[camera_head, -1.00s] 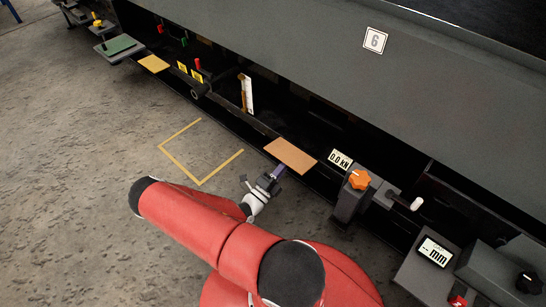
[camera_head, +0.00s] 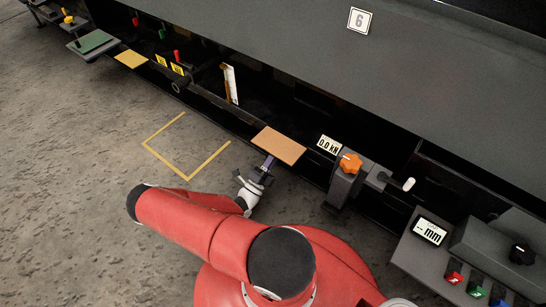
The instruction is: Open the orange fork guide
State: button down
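An orange lobed knob (camera_head: 350,163) sits on top of a dark grey post at the front of the machine, right of centre. It is the only plainly orange part; I cannot make out a fork-shaped guide. My gripper (camera_head: 266,167) is small in the picture, left of the knob and well apart from it. It is just below an orange-tan board (camera_head: 278,145). The finger gap is too small to read.
A "0.0 kN" display (camera_head: 328,145) and a white-tipped lever (camera_head: 408,184) flank the knob. A "mm" display (camera_head: 429,231) and coloured switches (camera_head: 453,277) are at lower right. A yellow floor outline (camera_head: 187,178) lies on open concrete at left.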

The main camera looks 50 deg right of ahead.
jog(key=c, duration=1.5)
grip_release()
jog(key=shift+s+d+f, duration=0.1)
jog(key=shift+d+f, duration=0.25)
jog(key=shift+f, duration=0.25)
jog(key=shift+a+r, duration=0.15)
jog(key=shift+a, duration=0.05)
jog(key=s+a+f+p, duration=0.1)
jog(key=a+f, duration=0.1)
jog(key=a, duration=1.4)
jog(key=shift+a+f, duration=0.15)
jog(key=shift+a, duration=0.05)
jog(key=shift+s, duration=0.1)
